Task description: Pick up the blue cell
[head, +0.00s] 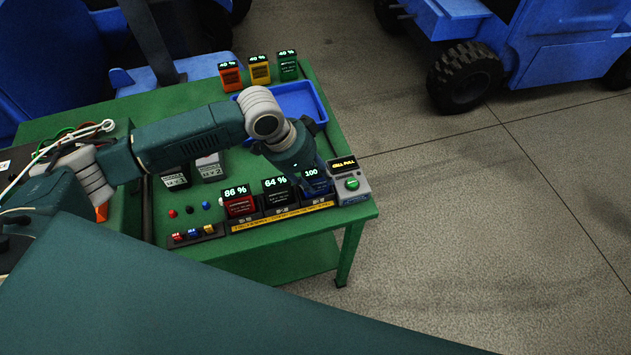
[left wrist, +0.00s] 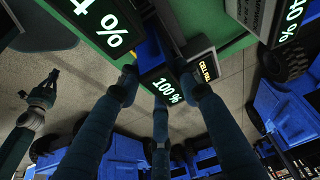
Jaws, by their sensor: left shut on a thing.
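The blue cell (head: 315,186) reads 100 in the head view and stands at the right end of the row in the charging dock (head: 285,215). Its 100 % display also shows in the left wrist view (left wrist: 167,91). My left gripper (head: 303,177) comes down over the cell from above and is shut on it, with its fingers (left wrist: 160,95) around the cell. The gripper partly hides the cell in the head view. I cannot tell whether the cell is still seated in its slot. My right gripper (left wrist: 44,90) shows small and dark at the left of the left wrist view.
A red cell (head: 240,203) and a black cell (head: 277,192) stand left in the dock. A grey box with a CELL FULL display and green button (head: 352,184) is close on the right. Behind are a blue tray (head: 300,98) and several cells (head: 260,71).

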